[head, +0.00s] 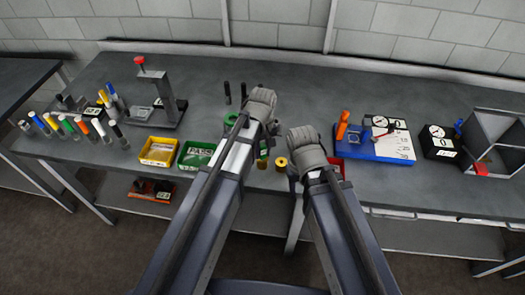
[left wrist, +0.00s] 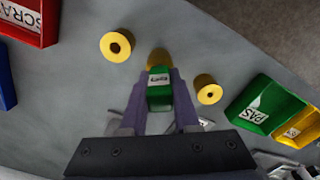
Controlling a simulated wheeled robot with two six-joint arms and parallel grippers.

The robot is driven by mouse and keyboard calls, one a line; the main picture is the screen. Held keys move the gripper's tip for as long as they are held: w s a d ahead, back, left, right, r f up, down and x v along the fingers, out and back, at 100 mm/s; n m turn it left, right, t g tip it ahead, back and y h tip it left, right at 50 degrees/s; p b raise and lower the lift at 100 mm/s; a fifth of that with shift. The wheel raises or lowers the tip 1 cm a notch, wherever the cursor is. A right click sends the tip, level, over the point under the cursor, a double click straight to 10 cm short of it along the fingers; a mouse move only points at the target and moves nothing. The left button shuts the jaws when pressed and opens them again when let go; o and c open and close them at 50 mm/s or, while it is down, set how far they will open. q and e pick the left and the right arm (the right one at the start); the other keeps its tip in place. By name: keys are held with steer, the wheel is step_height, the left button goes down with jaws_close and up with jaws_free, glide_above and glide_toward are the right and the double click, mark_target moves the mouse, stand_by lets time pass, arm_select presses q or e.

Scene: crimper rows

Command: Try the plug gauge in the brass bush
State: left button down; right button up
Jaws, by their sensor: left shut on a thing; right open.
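My left gripper (left wrist: 159,82) is shut on the green-handled plug gauge (left wrist: 159,98), which has a white label. A brass bush (left wrist: 157,57) lies just beyond the gauge's far end, partly hidden by it. I cannot tell whether the gauge is in the bore or above it. Two more brass bushes stand to either side, one on the left (left wrist: 117,46) and one on the right (left wrist: 208,91), both apart from the fingers. In the head view the left hand (head: 262,106) hides its own fingers. My right gripper (head: 306,155) is open beside it, above the bench's front edge.
A green PASS bin (head: 183,164) and a yellow bin (head: 145,160) stand to the left. A red scrap bin (left wrist: 35,34) lies on the other side, beside a blue tray (head: 398,155). A press (head: 163,95) and several coloured handles stand at far left. The back middle bench is mostly clear.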

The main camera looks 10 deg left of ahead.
arm_select(q)
steer(key=shift+r, duration=0.2)
steer(key=shift+r+p, duration=3.45)
steer(key=shift+p, duration=0.2)
